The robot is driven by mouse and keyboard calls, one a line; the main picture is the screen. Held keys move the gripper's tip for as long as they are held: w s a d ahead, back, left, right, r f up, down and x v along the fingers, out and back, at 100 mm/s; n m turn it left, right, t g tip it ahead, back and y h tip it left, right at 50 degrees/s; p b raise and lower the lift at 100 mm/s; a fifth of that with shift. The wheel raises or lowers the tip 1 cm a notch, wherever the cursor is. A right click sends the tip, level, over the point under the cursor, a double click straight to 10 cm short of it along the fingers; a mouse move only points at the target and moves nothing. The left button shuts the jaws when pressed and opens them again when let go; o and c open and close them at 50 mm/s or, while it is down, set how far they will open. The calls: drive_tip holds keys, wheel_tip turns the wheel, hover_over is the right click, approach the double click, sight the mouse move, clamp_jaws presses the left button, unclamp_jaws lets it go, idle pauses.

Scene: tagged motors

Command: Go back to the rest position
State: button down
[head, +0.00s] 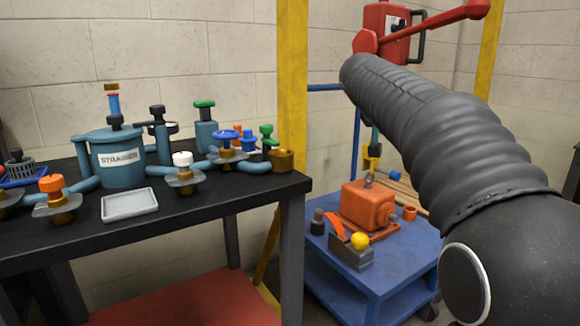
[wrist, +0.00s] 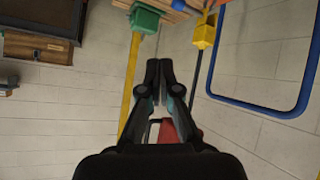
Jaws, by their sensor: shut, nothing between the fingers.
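My gripper (wrist: 159,68) shows in the wrist view with its two dark fingers close together and nothing between them. It points at the block wall and is clear of the objects around it. In the head view my dark ribbed arm crosses the right side, and my gripper cannot be made out there. An orange motor (head: 366,205) sits on a blue cart (head: 345,264) below my arm. No tag on it can be read.
A black bench (head: 235,200) on the left holds a blue strainer (head: 117,158), valves, pipes and a white tray (head: 129,204). A yellow post (head: 291,80) stands between bench and cart. A red box with a lever (head: 385,35) is behind my arm.

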drive_tip(key=s+a+f+n+g+y+p, duration=0.1)
drive_tip(key=s+f, duration=0.5)
drive_tip(key=s, duration=0.6)
drive_tip(key=s+a+f+n+g+y+p, duration=0.1)
drive_tip(key=s+f, duration=0.5)
drive_tip(key=s, duration=0.7)
drive_tip(key=s+a+f+n+g+y+p, duration=0.1)
drive_tip(key=s+a+f+y+p, duration=0.3)
drive_tip(key=s, duration=0.9)
wheel_tip(320, 180, down, 3)
drive_tip(key=shift+a+f+n+y+p, duration=0.1)
drive_tip(key=shift+a+n+y+p, duration=0.2)
drive_tip(key=shift+a+n+p, duration=0.45)
drive_tip(key=shift+a, duration=0.1)
